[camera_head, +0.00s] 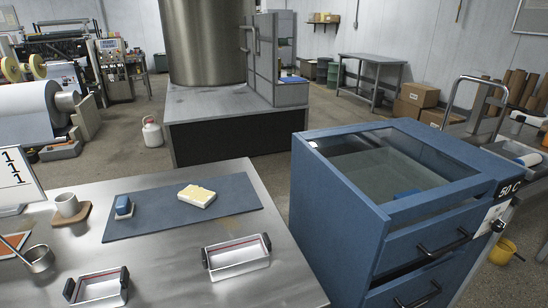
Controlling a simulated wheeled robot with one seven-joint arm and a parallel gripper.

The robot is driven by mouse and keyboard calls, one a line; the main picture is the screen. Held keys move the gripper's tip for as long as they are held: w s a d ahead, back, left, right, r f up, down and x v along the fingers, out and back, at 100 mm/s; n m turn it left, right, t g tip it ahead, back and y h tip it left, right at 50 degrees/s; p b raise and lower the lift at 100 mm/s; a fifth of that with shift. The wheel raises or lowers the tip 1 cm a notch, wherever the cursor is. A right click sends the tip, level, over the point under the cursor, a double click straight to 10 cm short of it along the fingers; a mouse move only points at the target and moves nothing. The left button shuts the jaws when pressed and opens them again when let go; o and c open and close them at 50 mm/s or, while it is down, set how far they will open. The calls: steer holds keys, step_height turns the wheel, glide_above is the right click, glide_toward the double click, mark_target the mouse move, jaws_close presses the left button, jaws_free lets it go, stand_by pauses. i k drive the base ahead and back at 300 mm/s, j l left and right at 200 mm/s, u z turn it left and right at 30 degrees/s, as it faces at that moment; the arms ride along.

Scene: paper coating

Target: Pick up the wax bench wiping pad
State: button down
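A pale yellow and white rectangular pad (196,195) lies flat on a blue-grey mat (150,217) on the steel bench (180,263); it looks like the wiping pad. A small blue block with a pale base (123,206) sits near the mat's left end, apart from the pad. I cannot tell for certain which of the two is the wax bench wiping pad. Nothing touches or covers the pale pad. My gripper is not in view.
Two metal trays with black handles, one front left (97,288) and one nearer the middle (236,257), stand on the bench. A cup (67,204), a ladle (39,259) and a sign (17,178) are at the left. A blue drawer cabinet (340,215) stands close on the right.

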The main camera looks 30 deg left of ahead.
mark_target(124, 210)
steer(key=u, duration=2.2)
